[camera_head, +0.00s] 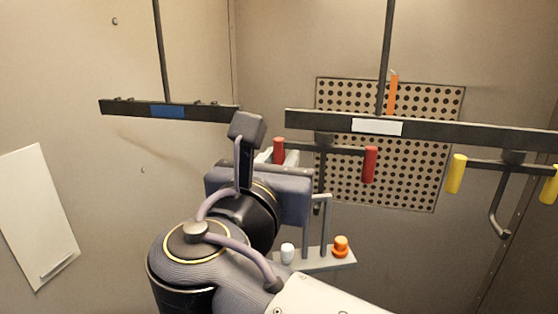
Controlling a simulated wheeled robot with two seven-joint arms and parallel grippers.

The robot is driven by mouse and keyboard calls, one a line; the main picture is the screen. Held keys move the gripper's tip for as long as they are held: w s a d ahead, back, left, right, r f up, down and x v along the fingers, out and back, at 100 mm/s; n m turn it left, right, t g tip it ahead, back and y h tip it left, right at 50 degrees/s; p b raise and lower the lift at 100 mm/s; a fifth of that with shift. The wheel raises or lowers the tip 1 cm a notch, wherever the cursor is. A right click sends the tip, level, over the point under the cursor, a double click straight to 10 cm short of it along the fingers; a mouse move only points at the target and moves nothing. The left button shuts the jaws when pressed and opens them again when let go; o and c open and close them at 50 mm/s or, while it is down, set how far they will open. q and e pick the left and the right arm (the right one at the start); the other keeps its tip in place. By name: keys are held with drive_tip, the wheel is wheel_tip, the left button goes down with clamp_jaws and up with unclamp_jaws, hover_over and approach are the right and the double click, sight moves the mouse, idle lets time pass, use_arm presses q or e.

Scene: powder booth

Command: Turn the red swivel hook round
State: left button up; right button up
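The red swivel hook hangs under the right-hand dark rail. It has a dark crossbar (325,148) with a red grip at each end; the right red grip (370,164) is clear to see, and the left red grip (279,150) is partly hidden. My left gripper is not in view.
A hook with yellow grips (455,174) hangs to the right. A dark rail with a blue label (168,111) hangs at left. Behind is a perforated panel (420,190). A small grey shelf (322,263) carries a white knob (288,253) and an orange knob (340,247).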

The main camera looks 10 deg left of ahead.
drive_tip(key=shift+c, duration=1)
drive_tip(key=shift+s, duration=0.15)
